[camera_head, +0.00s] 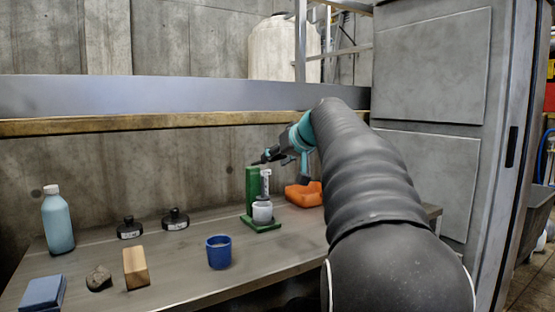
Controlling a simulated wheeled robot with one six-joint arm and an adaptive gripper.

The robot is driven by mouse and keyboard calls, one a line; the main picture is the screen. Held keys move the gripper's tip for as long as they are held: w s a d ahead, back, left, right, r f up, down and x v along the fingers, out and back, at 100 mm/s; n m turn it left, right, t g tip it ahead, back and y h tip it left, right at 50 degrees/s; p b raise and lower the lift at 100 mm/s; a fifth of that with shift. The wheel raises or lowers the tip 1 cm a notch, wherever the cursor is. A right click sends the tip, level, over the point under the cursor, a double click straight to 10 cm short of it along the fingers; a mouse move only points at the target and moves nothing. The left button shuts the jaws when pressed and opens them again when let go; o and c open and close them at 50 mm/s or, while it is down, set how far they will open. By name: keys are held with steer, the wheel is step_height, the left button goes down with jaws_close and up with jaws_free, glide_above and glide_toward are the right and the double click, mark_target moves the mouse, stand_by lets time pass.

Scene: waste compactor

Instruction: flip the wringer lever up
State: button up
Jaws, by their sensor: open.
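A green stand (252,185) with a flat green base stands on the metal bench, right of the middle. A pale upright part (266,181) is on its front side, above a white cup-like piece (262,211). I take this stand to be the wringer, but I cannot clearly make out its lever. My gripper (262,158) is open at the top of the stand, with its dark fingers pointing left. It is too small in the picture to tell whether it touches the stand. My arm comes in from the right and covers part of the bench.
An orange object (303,194) lies right of the stand, partly behind my arm. A blue cup (219,252) stands in front. Two black items (175,219), a wooden block (136,267), a dark lump (99,279), a blue block (42,293) and a bottle (57,222) are left.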

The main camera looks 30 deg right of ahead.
steer(key=shift+s, duration=0.1)
steer(key=v, duration=1.1)
steer(key=shift+s+r, duration=0.25)
steer(key=shift+s, duration=0.1)
steer(key=shift+d, duration=0.1)
step_height(320, 180, down, 9)
steer(key=s+d+m+g+h, duration=0.1)
steer(key=d+m+g, duration=0.1)
steer(key=d+m, duration=0.15)
steer(key=s+a+f+m+g, duration=0.1)
steer(key=s+a+f+g, duration=0.35)
steer(key=f, duration=0.65)
steer(key=s+a+f+n, duration=0.3)
steer(key=s+a+f, duration=0.5)
steer(key=a, duration=0.3)
steer(key=s+a+f+n, duration=0.3)
steer(key=s+a+f, duration=0.5)
steer(key=a, duration=0.3)
steer(key=shift+s+a, duration=0.2)
steer(key=shift+s, duration=0.65)
